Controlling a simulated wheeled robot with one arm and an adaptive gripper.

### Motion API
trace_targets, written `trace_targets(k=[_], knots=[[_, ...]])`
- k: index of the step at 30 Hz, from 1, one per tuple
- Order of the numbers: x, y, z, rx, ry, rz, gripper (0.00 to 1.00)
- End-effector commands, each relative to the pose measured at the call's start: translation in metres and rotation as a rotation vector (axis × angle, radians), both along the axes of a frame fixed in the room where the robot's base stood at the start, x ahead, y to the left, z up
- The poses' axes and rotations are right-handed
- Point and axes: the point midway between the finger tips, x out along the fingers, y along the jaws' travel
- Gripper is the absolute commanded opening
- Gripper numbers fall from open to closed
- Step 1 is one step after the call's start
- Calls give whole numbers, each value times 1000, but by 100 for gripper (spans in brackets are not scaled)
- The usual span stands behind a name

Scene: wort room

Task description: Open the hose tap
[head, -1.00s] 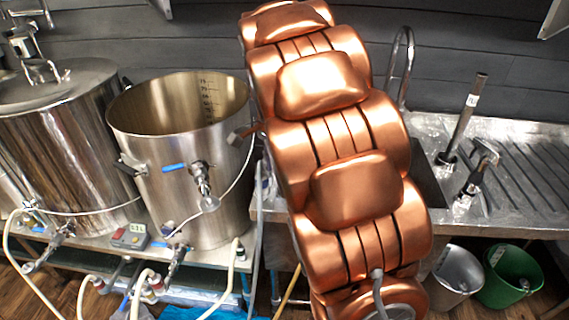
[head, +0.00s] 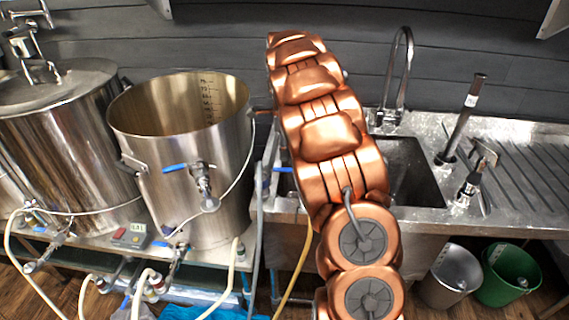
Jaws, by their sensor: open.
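A small blue lever (head: 283,169) shows just left of my copper arm, at the left end of the sink. It may belong to the hose tap, but my arm hides most of what is around it, so I cannot tell its setting. A grey hose (head: 258,215) hangs close to its left. My arm rises across the middle of the picture and bends over the sink's left side. My gripper is hidden behind the arm, and I cannot make out its fingers.
The open steel pot (head: 185,200) stands left of my arm with a blue-handled valve (head: 200,175). The sink (head: 415,170) with its tall faucet (head: 403,75) is to the right. A grey bucket (head: 447,280) and green bucket (head: 507,275) stand below the ribbed drainboard (head: 535,170).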

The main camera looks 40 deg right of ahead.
Motion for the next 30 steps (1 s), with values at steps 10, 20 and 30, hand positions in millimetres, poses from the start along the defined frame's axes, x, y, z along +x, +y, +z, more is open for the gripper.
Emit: trace_targets(k=[10,20,30], knots=[[-2,0,-49,2,6,0,43],[-1,-1,-62,-1,1,0,43],[-1,0,-61,-1,1,0,15]])
